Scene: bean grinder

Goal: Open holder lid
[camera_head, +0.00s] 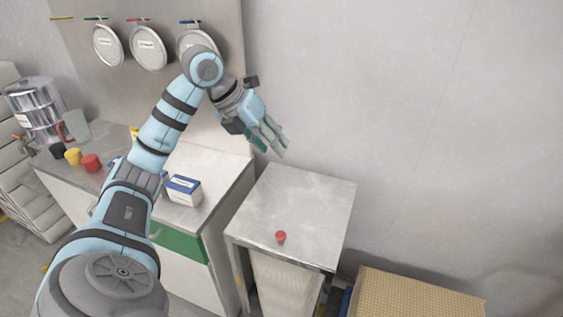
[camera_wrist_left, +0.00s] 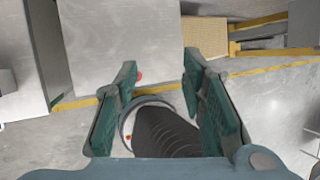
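The likely holder is a grey metal-topped stand (camera_head: 310,200) at the middle of the head view. A small red knob (camera_head: 281,237) sits near its front edge; I cannot make out a separate lid seam. In the left wrist view the grey top (camera_wrist_left: 112,40) is at the upper left, and the red knob (camera_wrist_left: 140,76) shows beside the left fingertip. My left gripper (camera_head: 273,150) is in the air near the back of the stand, apart from the knob. Its fingers (camera_wrist_left: 160,62) are spread and nothing is held. My right gripper is not in view.
A counter to the left carries a blue-and-white box (camera_head: 184,190), a red cup-like piece (camera_head: 91,163), a yellow one (camera_head: 73,156) and a steel vessel (camera_head: 36,108). Round lids (camera_head: 148,48) hang on the wall panel. A tan box (camera_head: 415,298) stands at the lower right.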

